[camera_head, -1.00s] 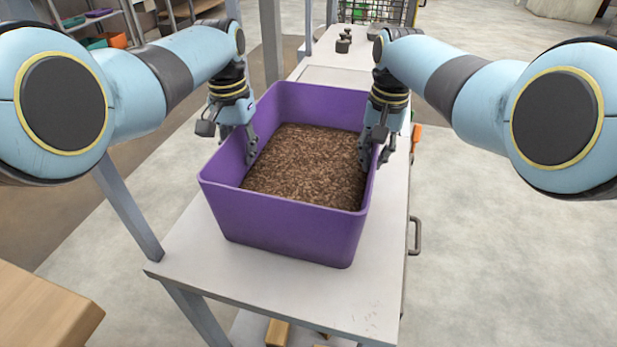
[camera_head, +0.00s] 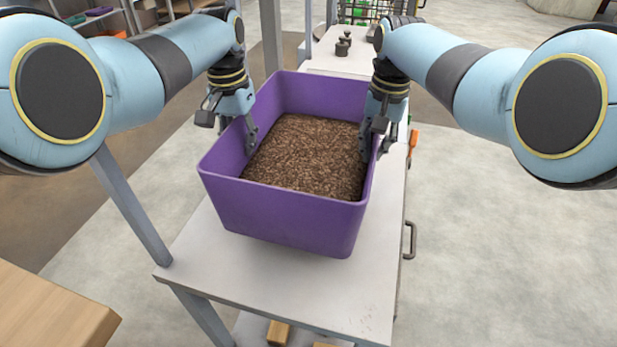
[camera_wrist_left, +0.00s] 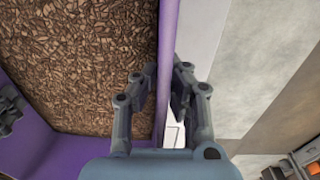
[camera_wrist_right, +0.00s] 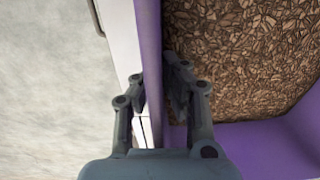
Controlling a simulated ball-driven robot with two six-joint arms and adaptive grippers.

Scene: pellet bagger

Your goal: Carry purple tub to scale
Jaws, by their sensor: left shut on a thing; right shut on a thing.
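The purple tub (camera_head: 285,220), filled with brown pellets (camera_head: 305,155), is over the light-topped bench (camera_head: 270,285) and looks slightly raised and level. My left gripper (camera_head: 246,138) is shut on the tub's left wall, one finger inside and one outside. The left wrist view shows this wall between the fingers (camera_wrist_left: 160,95). My right gripper (camera_head: 374,145) is shut on the right wall in the same way, also seen in the right wrist view (camera_wrist_right: 156,92). I cannot clearly make out the scale; the tub hides part of the bench behind it.
An orange-handled item (camera_head: 413,138) and a metal handle (camera_head: 410,240) are on the bench's right side. A grey post (camera_head: 271,40) rises behind the tub at left.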

